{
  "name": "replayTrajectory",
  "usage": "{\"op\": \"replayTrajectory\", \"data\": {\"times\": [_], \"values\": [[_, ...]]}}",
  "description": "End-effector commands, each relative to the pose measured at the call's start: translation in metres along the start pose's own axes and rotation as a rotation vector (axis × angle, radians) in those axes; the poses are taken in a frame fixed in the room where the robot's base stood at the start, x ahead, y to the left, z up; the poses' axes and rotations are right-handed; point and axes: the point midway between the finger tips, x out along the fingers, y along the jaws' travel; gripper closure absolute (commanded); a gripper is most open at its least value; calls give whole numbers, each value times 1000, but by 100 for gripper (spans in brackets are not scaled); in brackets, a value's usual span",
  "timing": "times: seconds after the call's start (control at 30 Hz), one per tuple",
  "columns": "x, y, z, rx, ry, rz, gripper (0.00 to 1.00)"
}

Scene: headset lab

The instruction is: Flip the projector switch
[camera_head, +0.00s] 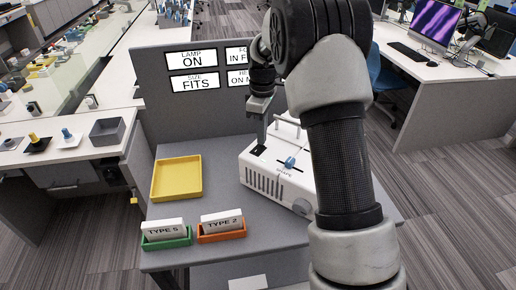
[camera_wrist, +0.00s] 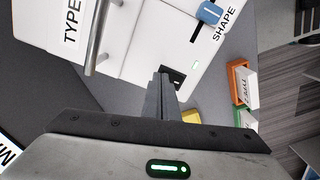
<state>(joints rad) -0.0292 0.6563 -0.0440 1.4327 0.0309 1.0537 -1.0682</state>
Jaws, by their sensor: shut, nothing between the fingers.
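The projector (camera_head: 275,180) is a white box with a vented front, standing on the grey table. A small black switch (camera_head: 258,150) sits on its top near the left edge. In the wrist view the switch (camera_wrist: 177,80) is a black plate with a pale part, partly hidden by my fingers. My gripper (camera_head: 262,141) is shut and empty, pointing down at the switch. In the wrist view its fingertips (camera_wrist: 162,74) are at the switch's edge; I cannot tell whether they touch it. A blue knob (camera_wrist: 210,13) marked SHAPE is beside the switch.
Signs (camera_head: 192,60) on the grey partition (camera_head: 155,100) include "LAMP ON". A yellow tray (camera_head: 176,196), a green holder (camera_head: 166,243) and an orange holder (camera_head: 222,236) stand left and in front of the projector. A metal handle (camera_wrist: 96,38) rises from the projector's top.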

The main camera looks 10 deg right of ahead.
Motion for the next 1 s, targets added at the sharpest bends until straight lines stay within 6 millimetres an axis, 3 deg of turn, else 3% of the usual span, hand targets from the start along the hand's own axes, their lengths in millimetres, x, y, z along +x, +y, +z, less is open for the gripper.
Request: {"op": "replayTrajectory", "data": {"times": [0.6, 1.0], "values": [[10, 0, 0, 0, 0, 0, 100], [-13, 0, 0, 0, 1, 1, 100]]}}
